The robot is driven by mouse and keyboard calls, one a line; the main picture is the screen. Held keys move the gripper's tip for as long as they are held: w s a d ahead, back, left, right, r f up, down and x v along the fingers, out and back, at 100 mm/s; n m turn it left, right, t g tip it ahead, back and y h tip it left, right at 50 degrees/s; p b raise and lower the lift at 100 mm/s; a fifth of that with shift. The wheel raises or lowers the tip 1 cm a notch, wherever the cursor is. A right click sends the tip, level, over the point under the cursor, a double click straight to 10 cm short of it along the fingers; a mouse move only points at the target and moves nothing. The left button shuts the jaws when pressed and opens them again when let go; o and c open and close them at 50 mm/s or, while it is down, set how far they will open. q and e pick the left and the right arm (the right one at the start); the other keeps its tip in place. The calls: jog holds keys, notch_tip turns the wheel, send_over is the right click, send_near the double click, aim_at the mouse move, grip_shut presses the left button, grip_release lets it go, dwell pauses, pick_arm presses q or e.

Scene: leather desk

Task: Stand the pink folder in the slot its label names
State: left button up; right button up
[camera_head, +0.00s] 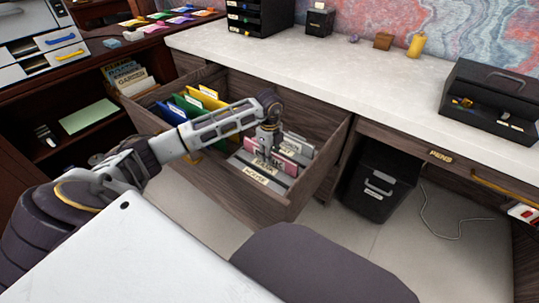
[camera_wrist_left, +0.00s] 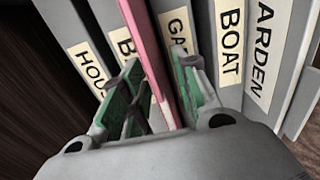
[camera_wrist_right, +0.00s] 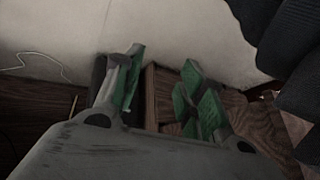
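The pink folder (camera_head: 287,148) stands among grey dividers of a slotted rack (camera_head: 238,164) in the open drawer; it also shows in the left wrist view (camera_wrist_left: 146,45). It runs down between the fingers of my left gripper (camera_wrist_left: 163,95), which are spread with gaps at its sides. In the head view my left gripper (camera_head: 266,153) is over the rack. Cream labels there read BOAT (camera_wrist_left: 230,42), a cut-off "ARDEN" (camera_wrist_left: 262,45) and partly hidden "HOU" (camera_wrist_left: 88,65), "B" and "GA". My right gripper (camera_wrist_right: 162,75) is open and empty, outside the head view.
Yellow, green and blue folders (camera_head: 192,104) stand in the left of the wooden drawer (camera_head: 240,199). The white desktop (camera_head: 330,70) lies behind, with a black box (camera_head: 490,95) at right. A black bin (camera_head: 378,185) stands under the desk. A grey chair seat (camera_head: 310,268) is in front.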

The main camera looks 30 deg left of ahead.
pick_arm(q)
jog(key=shift+r, duration=0.15)
jog(key=shift+r, duration=0.65)
notch_tip(320, 180, up, 9)
jog(key=p, duration=0.3)
jog(key=shift+r+p, duration=0.35)
jog(key=shift+r, duration=0.5)
pick_arm(e)
notch_tip(320, 180, up, 8)
jog(key=d+g+h, duration=0.1)
jog(key=d, duration=0.1)
jog(key=shift+s+n+g, duration=0.3)
jog(key=shift+s, duration=0.05)
jog(key=shift+f, duration=0.15)
